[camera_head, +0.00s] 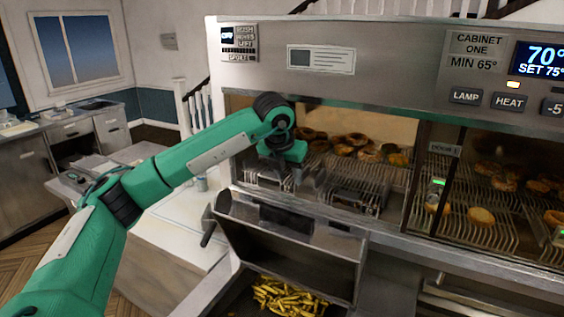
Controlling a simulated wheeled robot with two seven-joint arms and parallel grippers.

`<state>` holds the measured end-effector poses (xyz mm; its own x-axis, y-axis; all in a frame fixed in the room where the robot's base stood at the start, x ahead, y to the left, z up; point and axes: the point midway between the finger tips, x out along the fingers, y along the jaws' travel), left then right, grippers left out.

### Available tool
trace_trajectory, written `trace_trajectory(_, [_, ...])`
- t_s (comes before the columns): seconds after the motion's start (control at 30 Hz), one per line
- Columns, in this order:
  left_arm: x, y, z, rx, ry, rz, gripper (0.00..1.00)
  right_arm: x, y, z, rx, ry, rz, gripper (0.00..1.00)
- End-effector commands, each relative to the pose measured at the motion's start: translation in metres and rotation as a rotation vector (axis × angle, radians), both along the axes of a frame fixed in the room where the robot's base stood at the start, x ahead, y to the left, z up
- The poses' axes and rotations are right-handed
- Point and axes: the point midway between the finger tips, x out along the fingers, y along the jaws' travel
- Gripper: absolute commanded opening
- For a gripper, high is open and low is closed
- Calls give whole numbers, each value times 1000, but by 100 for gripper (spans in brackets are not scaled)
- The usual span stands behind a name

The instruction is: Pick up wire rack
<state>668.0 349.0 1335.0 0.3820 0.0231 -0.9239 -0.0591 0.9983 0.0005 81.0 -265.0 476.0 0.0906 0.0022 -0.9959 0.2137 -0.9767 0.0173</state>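My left arm comes in from the left, and its wrist bends down at the open front of the heated cabinet. My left gripper (295,178) is at the cabinet's front edge, low over the wire shelf. Its fingers are small and dark against the metal, so I cannot tell whether they are open or shut. A wire rack (358,194) with thin parallel bars lies just right of the gripper, at the front of the shelf. I cannot tell whether the gripper touches it. My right gripper is out of view.
Round brown baked items (368,154) sit on the shelf behind the rack. More lie on a wire shelf (478,228) in the right bay, beyond an upright post. A steel bin of fries (285,296) with a raised lid (290,240) stands below.

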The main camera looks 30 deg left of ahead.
Motion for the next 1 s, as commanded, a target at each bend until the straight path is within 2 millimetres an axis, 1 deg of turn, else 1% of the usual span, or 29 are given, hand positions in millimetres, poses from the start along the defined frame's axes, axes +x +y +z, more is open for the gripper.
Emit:
trace_trajectory(0.03, [5, 0, 1, -1, 2, 1, 35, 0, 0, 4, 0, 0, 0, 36])
trace_trajectory(0.17, [11, 0, 0, -1, 2, -1, 35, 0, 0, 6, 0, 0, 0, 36])
trace_trajectory(0.27, [19, 0, 2, -1, 1, 0, 35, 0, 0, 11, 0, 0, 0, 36])
trace_trajectory(0.47, [49, 2, 3, -2, 2, -1, 35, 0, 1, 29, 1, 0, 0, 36])
trace_trajectory(0.5, [53, 3, -1, 0, 4, -1, 35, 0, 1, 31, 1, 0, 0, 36])
trace_trajectory(0.6, [57, 3, -17, 0, 4, -1, 35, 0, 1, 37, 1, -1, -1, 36])
trace_trajectory(0.7, [60, 3, -26, 0, 2, -1, 35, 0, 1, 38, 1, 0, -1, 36])
trace_trajectory(0.97, [61, 3, -29, 0, 0, -2, 35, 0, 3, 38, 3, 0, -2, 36])
trace_trajectory(1.0, [61, 3, -29, 0, 0, -2, 29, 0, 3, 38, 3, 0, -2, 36])
